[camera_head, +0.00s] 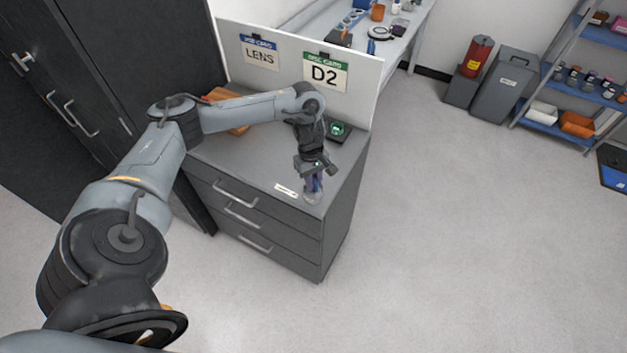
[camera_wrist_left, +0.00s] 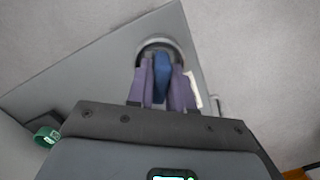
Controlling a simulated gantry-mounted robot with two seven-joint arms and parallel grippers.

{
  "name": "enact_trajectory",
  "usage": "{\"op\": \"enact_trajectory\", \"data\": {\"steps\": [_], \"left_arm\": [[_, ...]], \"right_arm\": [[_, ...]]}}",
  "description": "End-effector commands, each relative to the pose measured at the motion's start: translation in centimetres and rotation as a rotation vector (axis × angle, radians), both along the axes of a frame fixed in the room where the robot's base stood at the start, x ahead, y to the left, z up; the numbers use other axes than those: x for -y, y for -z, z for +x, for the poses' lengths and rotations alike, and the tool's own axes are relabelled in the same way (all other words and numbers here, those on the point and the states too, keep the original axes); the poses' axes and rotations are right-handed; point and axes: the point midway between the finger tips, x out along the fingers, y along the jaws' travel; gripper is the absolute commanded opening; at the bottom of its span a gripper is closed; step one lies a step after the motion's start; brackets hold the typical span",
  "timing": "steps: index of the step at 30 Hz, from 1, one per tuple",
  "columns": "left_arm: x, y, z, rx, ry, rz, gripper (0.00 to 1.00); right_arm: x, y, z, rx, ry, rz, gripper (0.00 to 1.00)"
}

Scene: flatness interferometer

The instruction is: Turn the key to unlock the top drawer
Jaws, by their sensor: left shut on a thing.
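The grey drawer cabinet (camera_head: 262,160) stands in the middle of the head view. Its top drawer (camera_head: 275,215) looks closed, with a bar handle. My left gripper (camera_head: 313,188) points down over the cabinet top's front right corner. In the left wrist view its two purple fingers (camera_wrist_left: 163,88) are shut on a blue piece, apparently the key's head (camera_wrist_left: 161,72). A rounded dark-rimmed shape surrounds the fingertips there. The key's lower end and any lock are hidden, so I cannot tell whether the key is inserted or how far it is turned. My right gripper is not in view.
A white label (camera_head: 287,190) lies on the cabinet top near the front edge. A dark box with a green round top (camera_head: 337,129) and an orange object (camera_head: 226,120) sit towards the back. A panel with LENS and D2 cards (camera_head: 325,73) rises behind. Dark lockers (camera_head: 150,60) stand left.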

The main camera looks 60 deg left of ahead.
Motion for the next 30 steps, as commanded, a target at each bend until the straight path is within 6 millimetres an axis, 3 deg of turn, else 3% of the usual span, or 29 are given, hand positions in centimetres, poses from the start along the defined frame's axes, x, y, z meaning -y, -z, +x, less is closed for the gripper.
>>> {"op": "enact_trajectory", "data": {"steps": [5,6,12,23,30], "left_arm": [[0.0,0.0,0.0,0.000,0.001,0.000,0.00],[0.0,0.0,0.0,0.000,0.001,0.000,0.24],[0.0,0.0,0.0,0.000,0.000,-0.001,0.51],[0.0,-0.5,0.1,0.001,0.000,0.000,0.51],[-0.4,-3.6,0.1,0.004,0.000,0.001,0.51]], "right_arm": [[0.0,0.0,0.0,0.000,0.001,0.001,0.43],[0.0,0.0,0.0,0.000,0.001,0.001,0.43],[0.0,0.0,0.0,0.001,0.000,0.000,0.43],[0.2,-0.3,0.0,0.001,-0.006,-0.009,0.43],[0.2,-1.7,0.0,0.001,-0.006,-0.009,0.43]]}}
